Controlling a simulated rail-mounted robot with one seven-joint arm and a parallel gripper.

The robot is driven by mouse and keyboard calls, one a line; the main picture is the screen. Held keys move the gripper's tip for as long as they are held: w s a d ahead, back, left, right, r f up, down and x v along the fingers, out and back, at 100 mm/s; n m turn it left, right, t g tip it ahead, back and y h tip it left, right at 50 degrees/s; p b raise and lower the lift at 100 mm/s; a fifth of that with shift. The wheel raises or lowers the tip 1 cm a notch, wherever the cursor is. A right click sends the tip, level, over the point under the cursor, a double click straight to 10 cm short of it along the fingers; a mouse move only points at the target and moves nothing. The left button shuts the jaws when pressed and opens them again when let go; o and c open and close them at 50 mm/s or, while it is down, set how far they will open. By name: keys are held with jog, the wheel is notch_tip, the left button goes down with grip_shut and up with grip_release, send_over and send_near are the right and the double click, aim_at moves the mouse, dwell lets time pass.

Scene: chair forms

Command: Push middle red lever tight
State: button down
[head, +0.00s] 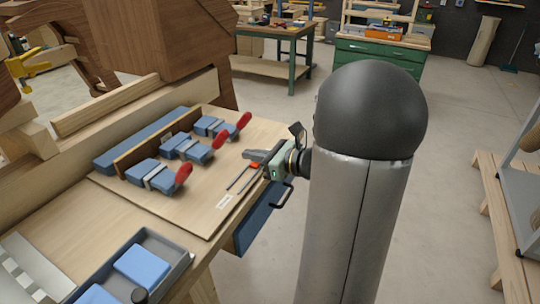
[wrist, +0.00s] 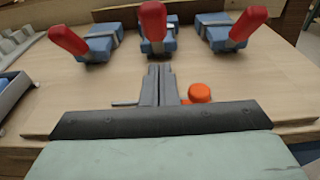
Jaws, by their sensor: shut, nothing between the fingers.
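Three blue clamps with red levers stand in a row on a light wooden board (head: 140,203). The middle red lever (head: 220,138) sticks up at a tilt from its blue clamp (head: 190,149). In the wrist view the middle red lever (wrist: 152,20) is almost straight ahead of the fingers, upright, its top near the upper edge. My gripper (head: 248,154) is over the board's right part, apart from the levers. In the wrist view my gripper (wrist: 158,72) is shut and empty, its tips short of the middle clamp.
The other red levers (head: 183,173) (head: 244,121) flank the middle one. An orange-ended tool (wrist: 199,92) lies by my fingers. A grey tray (head: 168,284) with blue blocks stands at the near end. The board between fingers and clamps is clear.

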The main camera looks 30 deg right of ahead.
aim_at(217, 145)
jog(key=shift+w+a+r+p, duration=0.2)
jog(key=shift+w+a+r, duration=0.15)
jog(key=shift+w, duration=0.25)
jog(key=shift+w+a+r+p, duration=0.2)
jog(key=shift+w+a+r, duration=0.2)
jog(key=shift+w, duration=0.25)
jog(key=shift+w+a+r+p, duration=0.2)
jog(key=shift+w+a+r, duration=0.15)
jog(key=shift+w, duration=0.25)
